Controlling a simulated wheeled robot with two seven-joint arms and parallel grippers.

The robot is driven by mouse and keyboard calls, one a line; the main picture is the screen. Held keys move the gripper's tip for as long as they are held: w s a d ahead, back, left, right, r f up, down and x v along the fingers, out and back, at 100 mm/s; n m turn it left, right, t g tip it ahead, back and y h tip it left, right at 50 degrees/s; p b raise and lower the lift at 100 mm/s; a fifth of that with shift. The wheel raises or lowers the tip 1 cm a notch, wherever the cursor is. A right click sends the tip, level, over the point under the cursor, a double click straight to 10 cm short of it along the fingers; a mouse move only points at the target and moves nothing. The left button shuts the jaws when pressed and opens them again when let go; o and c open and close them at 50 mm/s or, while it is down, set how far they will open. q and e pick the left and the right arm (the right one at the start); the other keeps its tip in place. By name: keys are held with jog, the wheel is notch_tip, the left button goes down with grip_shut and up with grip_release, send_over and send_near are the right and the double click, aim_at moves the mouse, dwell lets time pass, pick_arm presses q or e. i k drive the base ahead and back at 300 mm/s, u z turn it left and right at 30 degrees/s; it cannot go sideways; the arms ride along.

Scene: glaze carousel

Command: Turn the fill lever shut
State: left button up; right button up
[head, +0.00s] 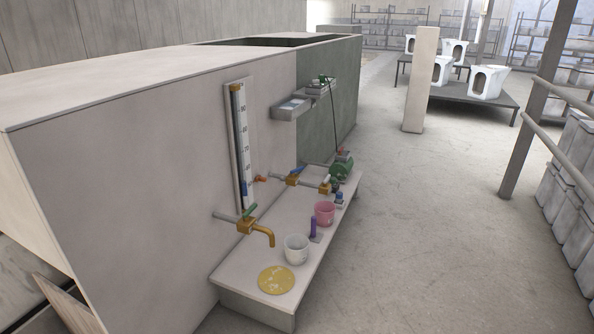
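Several valves sit along the wall of the large grey tank (150,150). A brass tap (262,232) with a green lever (249,210) is nearest, its spout pointing down. Farther along the pipe is a brass valve (291,181) with a blue lever (297,171). Another small brass valve with a green handle (335,183) is beyond it. An orange-red fitting (261,178) is on the wall. I cannot tell which of these is the fill lever, nor clearly how each is set. Neither of my grippers is in view.
A low ledge (255,302) holds a yellow disc (277,280), white bucket (296,250), purple object (313,228), pink bucket (325,213) and green pump (342,170). A level gauge (240,145) and small shelf (292,107) are on the wall. Open floor (430,220) lies right.

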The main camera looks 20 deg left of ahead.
aim_at(292, 173)
jog(key=z, duration=0.1)
jog(key=i, duration=5.7)
jog(key=u, duration=4.25)
jog(key=i, duration=0.5)
jog(key=u, duration=0.1)
